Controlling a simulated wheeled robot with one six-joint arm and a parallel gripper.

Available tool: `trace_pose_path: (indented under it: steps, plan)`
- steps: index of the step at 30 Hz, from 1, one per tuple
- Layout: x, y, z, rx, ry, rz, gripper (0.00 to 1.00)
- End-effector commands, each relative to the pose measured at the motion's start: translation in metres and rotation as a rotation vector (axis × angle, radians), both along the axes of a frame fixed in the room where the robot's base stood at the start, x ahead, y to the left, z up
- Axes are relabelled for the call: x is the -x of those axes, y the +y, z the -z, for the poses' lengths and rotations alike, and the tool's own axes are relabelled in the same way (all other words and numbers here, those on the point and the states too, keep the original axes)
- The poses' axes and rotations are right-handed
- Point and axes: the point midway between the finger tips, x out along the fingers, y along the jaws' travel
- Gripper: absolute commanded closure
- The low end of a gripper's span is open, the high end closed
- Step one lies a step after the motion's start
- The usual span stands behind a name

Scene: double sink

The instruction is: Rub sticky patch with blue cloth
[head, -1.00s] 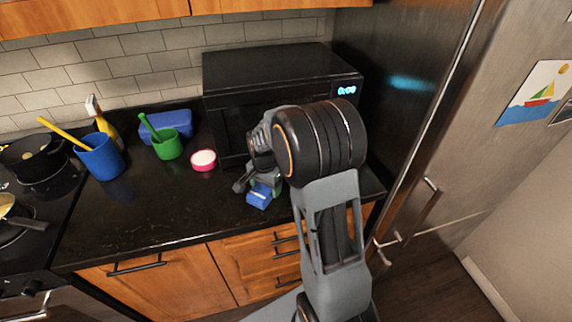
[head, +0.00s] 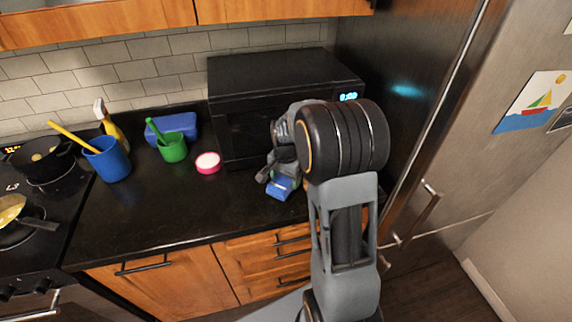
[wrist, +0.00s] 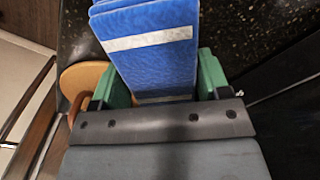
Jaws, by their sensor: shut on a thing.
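The blue cloth (head: 279,189) is a folded block with a pale stripe, low over the right part of the dark counter, in front of the microwave. It also shows large in the wrist view (wrist: 150,50). My gripper (wrist: 162,82) is shut on it, with a green finger on each side. In the head view, my wrist and arm partly hide the gripper. I cannot tell whether the cloth touches the counter. I cannot make out a sticky patch for sure; an orange-brown rounded shape (wrist: 80,82) lies left of the gripper in the wrist view.
A black microwave (head: 285,70) stands behind my gripper, and a steel fridge (head: 415,110) is close on the right. A pink-and-white round container (head: 207,163), green cup (head: 173,149), blue cup (head: 107,160) and stove (head: 35,200) are left. The counter front (head: 150,215) is clear.

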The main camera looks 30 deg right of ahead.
Motion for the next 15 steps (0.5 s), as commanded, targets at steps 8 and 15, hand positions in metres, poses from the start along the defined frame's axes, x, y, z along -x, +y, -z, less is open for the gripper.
trace_pose_path:
  steps: [8, 15]
  plan:
    - [0.000, 0.001, -0.029, 0.000, 0.000, -0.001, 0.56]
    - [0.000, 0.001, -0.041, -0.001, -0.001, -0.002, 0.56]
